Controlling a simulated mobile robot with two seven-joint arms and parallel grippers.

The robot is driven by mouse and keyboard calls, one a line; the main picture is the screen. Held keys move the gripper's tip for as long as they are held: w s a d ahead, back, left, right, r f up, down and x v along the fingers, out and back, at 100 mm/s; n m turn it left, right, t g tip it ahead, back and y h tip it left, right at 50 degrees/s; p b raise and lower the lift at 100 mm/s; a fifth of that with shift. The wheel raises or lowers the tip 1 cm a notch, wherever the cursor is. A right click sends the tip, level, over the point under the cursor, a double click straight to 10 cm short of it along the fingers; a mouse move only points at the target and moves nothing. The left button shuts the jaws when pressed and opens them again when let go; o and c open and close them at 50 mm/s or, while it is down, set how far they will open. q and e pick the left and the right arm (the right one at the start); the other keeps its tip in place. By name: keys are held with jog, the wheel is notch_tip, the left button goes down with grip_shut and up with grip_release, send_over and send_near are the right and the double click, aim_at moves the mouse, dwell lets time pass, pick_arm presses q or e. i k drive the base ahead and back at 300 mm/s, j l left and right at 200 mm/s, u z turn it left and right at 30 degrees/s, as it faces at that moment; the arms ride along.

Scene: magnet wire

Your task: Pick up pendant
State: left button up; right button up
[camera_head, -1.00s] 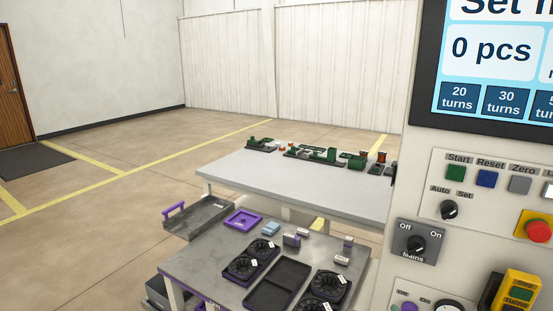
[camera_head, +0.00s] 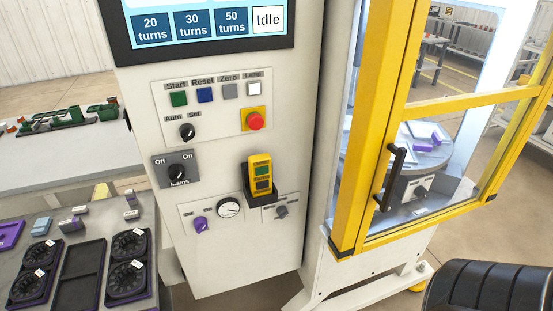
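The pendant (camera_head: 260,175) is a small yellow handset with a green and a dark button. It sits upright in a black holder (camera_head: 260,196) on the front of the pale machine cabinet, below the red stop button. Neither gripper shows in the head view. A black ribbed rounded part at the bottom right looks like part of my own arm.
The yellow-framed door (camera_head: 372,130) with a black handle (camera_head: 390,178) stands right of the cabinet panel (camera_head: 215,240). A grey table (camera_head: 150,225) with fans and trays is at lower left. A workbench (camera_head: 60,160) stands behind it.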

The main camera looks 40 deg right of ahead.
aim_at(264, 159)
jog(key=z, duration=1.15)
